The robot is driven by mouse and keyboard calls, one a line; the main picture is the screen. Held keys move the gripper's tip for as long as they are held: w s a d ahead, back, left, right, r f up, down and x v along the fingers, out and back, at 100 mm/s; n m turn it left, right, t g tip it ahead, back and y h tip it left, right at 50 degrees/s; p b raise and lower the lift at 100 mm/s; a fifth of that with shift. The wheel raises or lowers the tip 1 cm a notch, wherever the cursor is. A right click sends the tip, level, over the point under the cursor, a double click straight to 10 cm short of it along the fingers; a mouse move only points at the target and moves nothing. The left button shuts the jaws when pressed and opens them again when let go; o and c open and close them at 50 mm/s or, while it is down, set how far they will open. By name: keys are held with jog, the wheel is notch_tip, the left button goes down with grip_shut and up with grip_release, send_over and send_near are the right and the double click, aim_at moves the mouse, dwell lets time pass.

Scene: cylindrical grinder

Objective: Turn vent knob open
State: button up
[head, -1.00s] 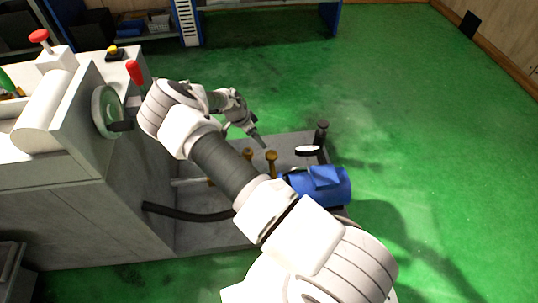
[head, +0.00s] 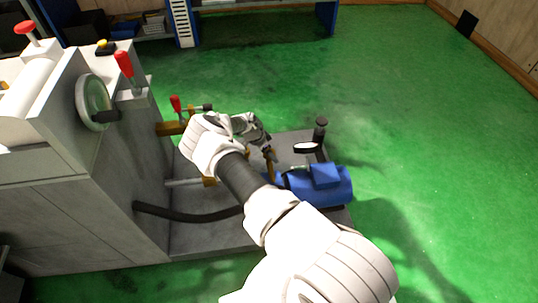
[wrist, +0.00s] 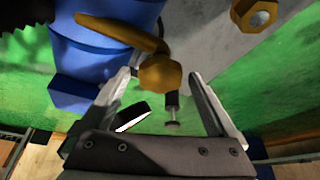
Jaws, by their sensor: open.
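A brass-coloured knob (wrist: 160,76), with a curved brass arm next to it, shows in the wrist view; I take it as the vent knob, though no label is visible. My gripper (wrist: 161,80) is open, with one finger on each side of this knob. I cannot tell whether either finger touches it. In the head view, my gripper (head: 268,146) is at the brass fitting (head: 271,158) beside the blue motor, and my wrist partly hides that area.
The blue motor (head: 322,182) stands close to the right, with a dark post (head: 320,128) and a white-faced round part (head: 306,148) behind it. Another brass hex fitting (wrist: 256,15) is nearby. The grinder body (head: 95,190) stands left; green floor (head: 420,110) is clear on the right.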

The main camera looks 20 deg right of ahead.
jog(key=shift+d+f, duration=0.1)
jog(key=shift+f, duration=0.15)
jog(key=c, duration=1.4)
